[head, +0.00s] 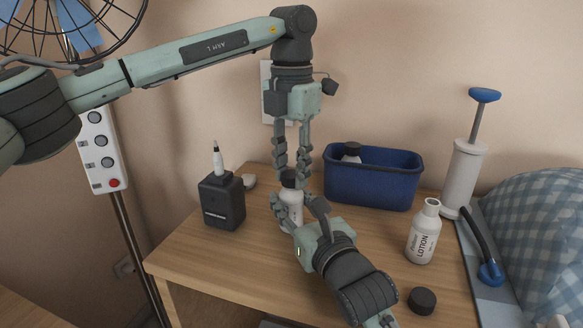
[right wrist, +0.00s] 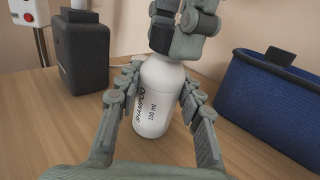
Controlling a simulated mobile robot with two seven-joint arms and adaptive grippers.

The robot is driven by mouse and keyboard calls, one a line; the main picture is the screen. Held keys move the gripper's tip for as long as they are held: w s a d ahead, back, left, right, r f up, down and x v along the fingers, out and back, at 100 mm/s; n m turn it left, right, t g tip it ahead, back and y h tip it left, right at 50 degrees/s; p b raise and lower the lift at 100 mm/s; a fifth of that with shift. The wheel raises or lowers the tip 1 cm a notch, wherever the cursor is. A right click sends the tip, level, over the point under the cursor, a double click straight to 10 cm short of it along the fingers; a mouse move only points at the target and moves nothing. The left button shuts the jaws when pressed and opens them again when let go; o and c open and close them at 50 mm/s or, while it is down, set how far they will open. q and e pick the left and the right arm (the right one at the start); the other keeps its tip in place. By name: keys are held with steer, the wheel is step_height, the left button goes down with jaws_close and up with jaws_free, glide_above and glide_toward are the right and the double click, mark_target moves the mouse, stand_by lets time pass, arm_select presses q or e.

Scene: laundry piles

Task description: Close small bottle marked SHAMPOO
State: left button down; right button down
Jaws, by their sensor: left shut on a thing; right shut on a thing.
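The small white SHAMPOO bottle (head: 290,212) stands upright on the wooden table, and its label reads in the right wrist view (right wrist: 152,100). My right gripper (head: 298,213) is shut around the bottle's body, one finger on each side (right wrist: 155,105). My left gripper (head: 291,172) points down from above and is shut on a dark cap (head: 289,179) at the bottle's mouth. In the right wrist view the left fingers (right wrist: 180,30) cover the bottle's neck and cap. I cannot tell whether the cap is screwed tight.
A white LOTION bottle (head: 423,235) stands uncapped at the right, with a loose dark cap (head: 422,300) in front. A blue bin (head: 372,188) holding a bottle is behind. A black box (head: 222,203) stands left. A white pump (head: 462,175) is beside the bed (head: 545,225).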

arm_select(q)
steer(key=m, duration=1.2)
steer(key=shift+m, duration=0.3)
steer(key=m, duration=0.3)
steer(key=c, duration=1.1)
jaws_free()
steer(key=shift+r, duration=0.1)
step_height(320, 180, up, 12)
arm_select(e)
steer(key=c, duration=0.9)
jaws_free()
